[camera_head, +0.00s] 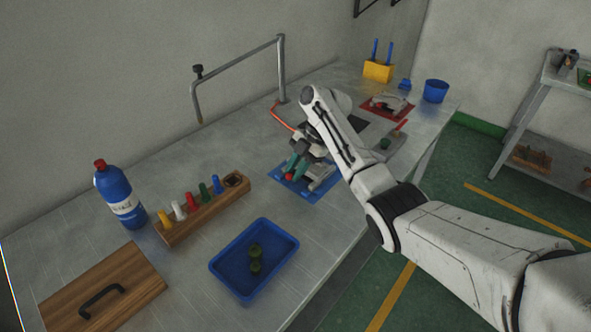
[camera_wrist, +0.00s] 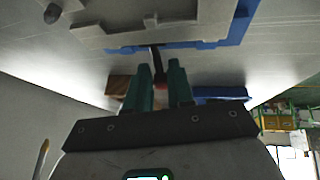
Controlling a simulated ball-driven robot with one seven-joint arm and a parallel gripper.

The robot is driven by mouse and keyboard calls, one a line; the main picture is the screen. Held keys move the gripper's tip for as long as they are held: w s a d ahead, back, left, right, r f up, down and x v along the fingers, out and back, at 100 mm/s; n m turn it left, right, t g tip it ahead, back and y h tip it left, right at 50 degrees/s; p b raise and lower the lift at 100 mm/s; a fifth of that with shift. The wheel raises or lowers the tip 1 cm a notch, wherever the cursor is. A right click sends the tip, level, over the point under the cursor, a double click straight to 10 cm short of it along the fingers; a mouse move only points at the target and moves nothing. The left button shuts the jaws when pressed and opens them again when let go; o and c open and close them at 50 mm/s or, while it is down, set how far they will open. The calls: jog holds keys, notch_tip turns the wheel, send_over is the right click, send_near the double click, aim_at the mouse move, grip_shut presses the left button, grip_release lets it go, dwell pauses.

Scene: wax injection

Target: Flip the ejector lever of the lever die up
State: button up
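The lever die (camera_head: 322,177) is a grey metal block on a blue mat (camera_head: 309,196), partly hidden by my arm. It also shows at the top of the wrist view (camera_wrist: 170,22). Its ejector lever (camera_wrist: 157,58) is a dark rod with a red knob (camera_wrist: 162,80), sticking out from the die's edge towards my gripper. My gripper (camera_head: 296,167) has teal fingers, low over the mat's left part; they stand a little apart in the wrist view (camera_wrist: 159,78). The knob shows between them. Whether they press on it is unclear.
A blue tray (camera_head: 222,280) with green pieces and a wooden rack (camera_head: 205,219) stand nearer on the table. A bent metal pipe (camera_head: 240,60) rises behind. A red mat (camera_head: 375,110) with another die lies farther back. A blue bottle (camera_head: 118,195) stands left.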

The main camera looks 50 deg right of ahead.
jog(key=o, duration=0.5)
jog(key=shift+c, duration=0.2)
jog(key=v, duration=1)
jog(key=shift+d+r, duration=0.3)
